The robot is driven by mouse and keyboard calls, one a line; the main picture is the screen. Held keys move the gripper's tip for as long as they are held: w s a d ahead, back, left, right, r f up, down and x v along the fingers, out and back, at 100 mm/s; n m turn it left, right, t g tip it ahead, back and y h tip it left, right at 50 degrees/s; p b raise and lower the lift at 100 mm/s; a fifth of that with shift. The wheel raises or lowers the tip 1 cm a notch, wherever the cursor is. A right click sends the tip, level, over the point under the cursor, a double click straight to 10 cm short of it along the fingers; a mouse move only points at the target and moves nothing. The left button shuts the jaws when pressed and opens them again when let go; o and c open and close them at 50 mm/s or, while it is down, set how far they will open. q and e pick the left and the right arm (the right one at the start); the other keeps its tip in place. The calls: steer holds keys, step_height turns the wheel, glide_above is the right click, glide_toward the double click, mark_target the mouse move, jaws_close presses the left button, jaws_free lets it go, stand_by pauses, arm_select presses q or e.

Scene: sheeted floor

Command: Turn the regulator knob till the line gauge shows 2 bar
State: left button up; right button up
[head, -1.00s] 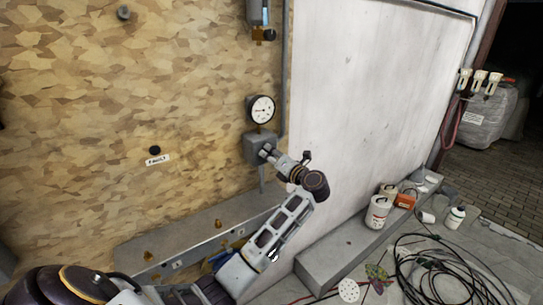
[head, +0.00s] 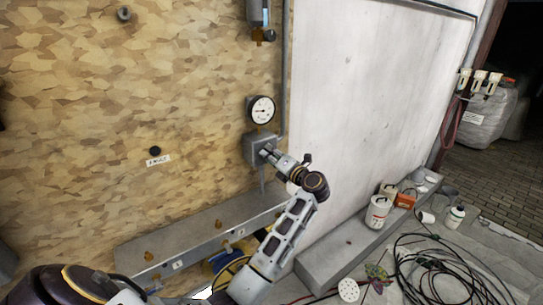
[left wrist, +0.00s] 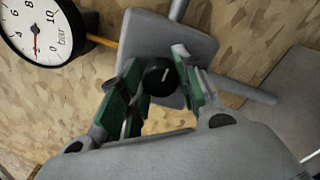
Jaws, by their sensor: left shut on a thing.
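The line gauge (head: 261,109) is a round white dial with a black rim, mounted on the board above the regulator. It also shows in the left wrist view (left wrist: 24,22), partly cut off, marked in bar; I cannot read its needle exactly. The regulator body (head: 256,143) is a grey box below the gauge. Its black knob (left wrist: 160,78) with a white mark shows in the left wrist view. My left gripper (left wrist: 161,84) is shut on the knob, with its green-padded fingers on either side. In the head view my left gripper (head: 270,153) hides the knob. My right gripper is not in view.
A grey ledge (head: 190,233) runs below the board. A white panel (head: 350,110) stands to the right. Cans (head: 377,212), an orange box (head: 405,199) and coiled black cables (head: 440,268) lie at the lower right. A pipe (head: 285,70) runs beside the gauge.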

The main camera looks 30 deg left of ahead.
arm_select(q)
steer(key=shift+f, duration=0.1)
steer(key=o, duration=1)
steer(key=shift+d, duration=0.15)
steer(key=v, duration=0.7)
steer(key=shift+d, duration=0.1)
